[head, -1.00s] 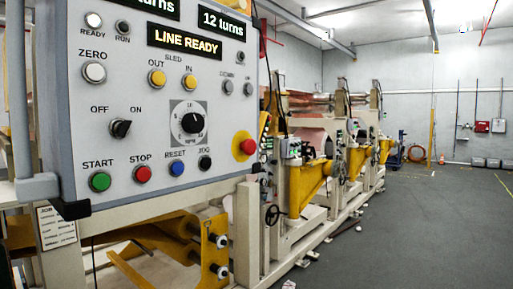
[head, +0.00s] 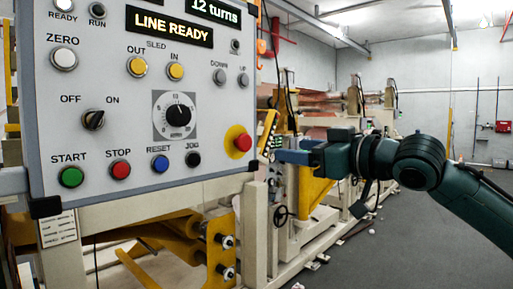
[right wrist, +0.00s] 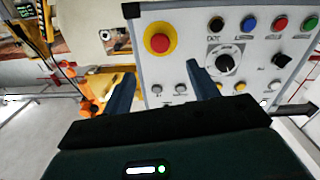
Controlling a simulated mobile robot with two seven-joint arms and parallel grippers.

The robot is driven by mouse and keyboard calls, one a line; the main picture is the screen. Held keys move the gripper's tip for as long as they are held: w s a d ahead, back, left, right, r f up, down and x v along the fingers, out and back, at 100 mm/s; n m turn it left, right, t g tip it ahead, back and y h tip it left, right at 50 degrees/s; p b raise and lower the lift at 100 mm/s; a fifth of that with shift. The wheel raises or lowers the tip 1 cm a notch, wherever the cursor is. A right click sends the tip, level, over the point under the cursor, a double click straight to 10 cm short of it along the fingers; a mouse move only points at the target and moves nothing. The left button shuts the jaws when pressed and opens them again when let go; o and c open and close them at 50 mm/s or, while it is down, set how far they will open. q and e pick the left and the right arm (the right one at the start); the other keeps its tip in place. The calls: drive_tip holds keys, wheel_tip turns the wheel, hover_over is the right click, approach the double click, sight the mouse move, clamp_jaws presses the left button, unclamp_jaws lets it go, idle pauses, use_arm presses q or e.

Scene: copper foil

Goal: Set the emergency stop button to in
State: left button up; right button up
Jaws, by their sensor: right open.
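The emergency stop button (head: 243,143) is a red mushroom head on a round yellow plate at the panel's lower right corner. Its head stands off the plate, but I cannot tell whether it is in or out. It also shows in the right wrist view (right wrist: 159,43), upper middle, beyond and between my finger lines. My right gripper (head: 284,157) is to the right of the button in the head view, apart from it and empty. In the right wrist view its two fingers (right wrist: 163,80) are spread wide. My left gripper is not in view.
The grey control panel (head: 215,95) carries other controls close by: a black jog button (head: 193,159), a blue reset button (head: 160,164) and a speed dial (head: 179,114). The line's machinery (head: 310,190) stands behind my right gripper. Open floor (head: 400,240) lies at right.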

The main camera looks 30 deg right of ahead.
sight(246, 142)
drive_tip(key=p+x, duration=0.2)
drive_tip(key=x, duration=0.2)
drive_tip(key=p+x, duration=0.2)
drive_tip(key=x, duration=0.1)
drive_tip(key=p+x, duration=0.2)
drive_tip(key=x, duration=0.2)
drive_tip(key=shift+w+r, duration=0.3)
drive_tip(key=shift+r, duration=0.05)
drive_tip(key=shift+w+a+f+p, duration=0.15)
drive_tip(key=shift+w+a+p, duration=0.15)
drive_tip(key=shift+w, duration=0.3)
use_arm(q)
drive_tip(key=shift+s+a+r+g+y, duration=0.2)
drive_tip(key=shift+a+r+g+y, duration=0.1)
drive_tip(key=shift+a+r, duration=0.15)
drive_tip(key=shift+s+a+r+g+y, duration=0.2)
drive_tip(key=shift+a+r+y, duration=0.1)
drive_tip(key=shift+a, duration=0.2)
use_arm(e)
drive_tip(key=shift+c, duration=0.3)
